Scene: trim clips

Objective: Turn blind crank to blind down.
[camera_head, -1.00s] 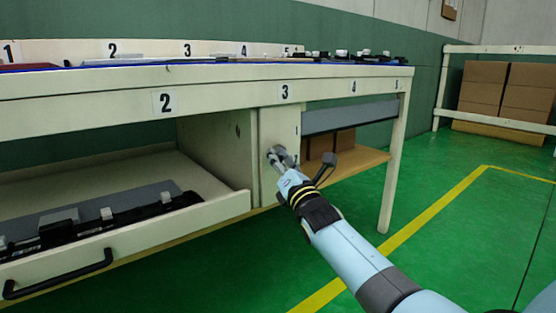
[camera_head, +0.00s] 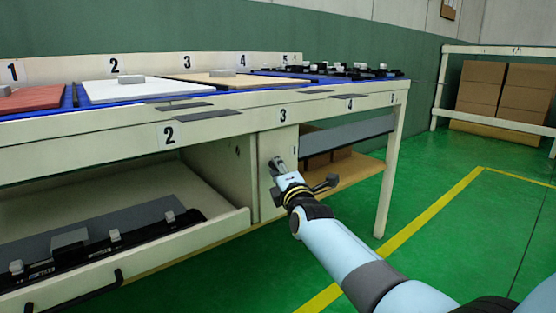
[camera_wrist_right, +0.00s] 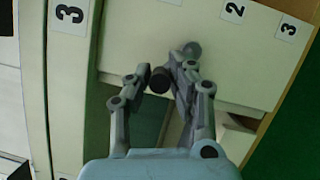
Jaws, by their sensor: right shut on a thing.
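The blind crank (camera_wrist_right: 190,50) is a grey hub with a dark knob on the pale cabinet panel under label 3. My right gripper (camera_head: 278,165) is at it, and in the right wrist view my right gripper (camera_wrist_right: 162,82) has its fingers on either side of the dark knob, shut on the crank. The fingers partly hide the crank in the head view. The grey blind (camera_head: 350,132) hangs as a short strip at the top of the opening right of the panel, with the shelf space below it uncovered. My left gripper is not in view.
An open drawer (camera_head: 235,222) with dark parts juts out at the left. The tabletop carries a red board (camera_head: 30,98), a white board (camera_head: 130,90) and small clips. Boxes (camera_head: 500,90) stand on a rack behind. The green floor at right is clear.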

